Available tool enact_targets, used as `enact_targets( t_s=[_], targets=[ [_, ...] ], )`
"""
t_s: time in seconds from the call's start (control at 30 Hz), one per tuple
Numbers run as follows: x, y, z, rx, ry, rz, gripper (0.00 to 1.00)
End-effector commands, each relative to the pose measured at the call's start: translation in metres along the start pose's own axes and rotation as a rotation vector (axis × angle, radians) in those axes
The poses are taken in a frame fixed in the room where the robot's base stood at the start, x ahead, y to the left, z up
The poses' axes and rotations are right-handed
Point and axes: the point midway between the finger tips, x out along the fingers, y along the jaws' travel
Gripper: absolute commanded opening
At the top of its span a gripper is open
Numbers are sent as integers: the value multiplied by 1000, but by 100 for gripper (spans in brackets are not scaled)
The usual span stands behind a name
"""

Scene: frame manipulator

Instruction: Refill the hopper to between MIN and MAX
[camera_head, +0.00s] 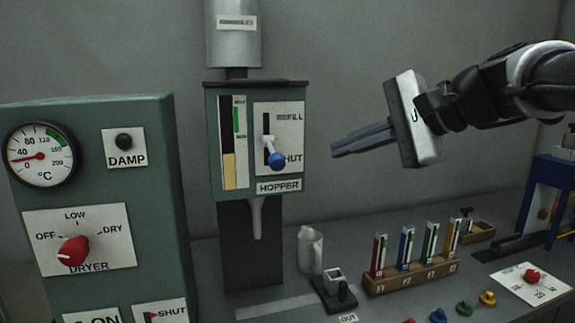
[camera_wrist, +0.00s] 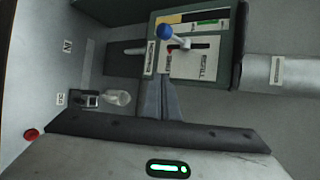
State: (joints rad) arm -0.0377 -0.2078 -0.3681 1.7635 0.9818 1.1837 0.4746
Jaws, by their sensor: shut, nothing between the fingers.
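In the wrist view the hopper (camera_wrist: 237,45) appears turned sideways, with the blue knob (camera_wrist: 166,31). My gripper (camera_head: 335,150) is shut and empty, to the right of the hopper, its fingers pointing towards it, apart from the lever.
A green dryer cabinet (camera_head: 165,200) with dial and red knob stands at left. A wooden rack (camera_head: 410,278) of coloured tubes stands right.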

Motion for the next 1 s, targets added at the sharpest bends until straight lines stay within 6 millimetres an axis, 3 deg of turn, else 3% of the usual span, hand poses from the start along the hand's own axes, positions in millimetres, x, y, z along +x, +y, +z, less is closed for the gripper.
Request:
enact_targets(
  t_s=[0.37, 0.57, 0.87, 1.0],
  targets=[
    [5, 1, 0, -1, -2, 2, 0],
    [35, 2, 0, -1, -3, 5, 0],
    [100, 2, 0, -2, -2, 5, 0],
    [93, 0, 20, -5, -1, -1, 0]
  ],
)
